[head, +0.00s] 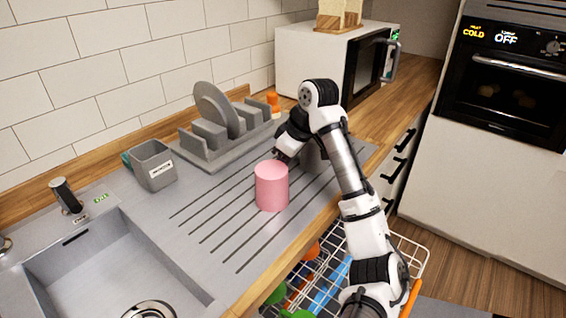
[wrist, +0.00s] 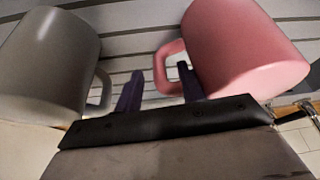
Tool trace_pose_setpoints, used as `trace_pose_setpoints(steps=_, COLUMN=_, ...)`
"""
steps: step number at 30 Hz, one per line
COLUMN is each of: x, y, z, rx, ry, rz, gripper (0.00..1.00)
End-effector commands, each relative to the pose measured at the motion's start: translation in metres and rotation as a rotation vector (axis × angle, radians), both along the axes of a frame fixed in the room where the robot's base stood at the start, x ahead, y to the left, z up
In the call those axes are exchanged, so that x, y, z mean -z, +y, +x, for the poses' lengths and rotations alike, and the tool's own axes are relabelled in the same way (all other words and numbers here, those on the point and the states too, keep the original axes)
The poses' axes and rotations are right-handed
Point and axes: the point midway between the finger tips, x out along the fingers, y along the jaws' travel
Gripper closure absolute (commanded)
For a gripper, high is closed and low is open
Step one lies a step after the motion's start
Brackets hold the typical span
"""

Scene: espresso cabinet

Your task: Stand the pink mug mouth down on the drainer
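The pink mug (head: 271,188) stands upright-side-over, mouth down, on the grooved drainer (head: 215,205), its flat closed base on top. In the wrist view the pink mug (wrist: 243,45) is at upper right, with its handle towards my fingers. My gripper (wrist: 160,88) has its two dark fingers apart. The outer bar of the handle shows between them, with a gap to the left finger; the right finger overlaps the handle's opening. Contact on the right side is unclear. In the head view my gripper (head: 281,157) is just behind the mug, its fingertips mostly hidden.
A grey mug (wrist: 45,60) stands close on the other side of my fingers; my arm partly hides it in the head view. A grey dish rack (head: 225,140) and grey holder (head: 152,165) stand behind. The sink (head: 95,265) is left. An open dishwasher rack (head: 410,258) lies below the counter edge.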

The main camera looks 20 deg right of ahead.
Motion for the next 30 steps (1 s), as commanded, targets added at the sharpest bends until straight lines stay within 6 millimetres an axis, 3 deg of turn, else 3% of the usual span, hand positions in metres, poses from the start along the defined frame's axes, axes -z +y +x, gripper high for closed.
trace_pose_setpoints(steps=18, x=-0.108, y=-0.031, z=-0.033, rx=0.004, ry=-0.002, rz=-0.004, gripper=0.6)
trace_pose_setpoints(steps=24, x=-0.123, y=-0.035, z=-0.037, rx=0.002, ry=-0.001, rz=-0.001, gripper=0.6)
trace_pose_setpoints(steps=30, x=-0.125, y=-0.035, z=-0.038, rx=0.002, ry=-0.002, rz=0.0, gripper=0.6)
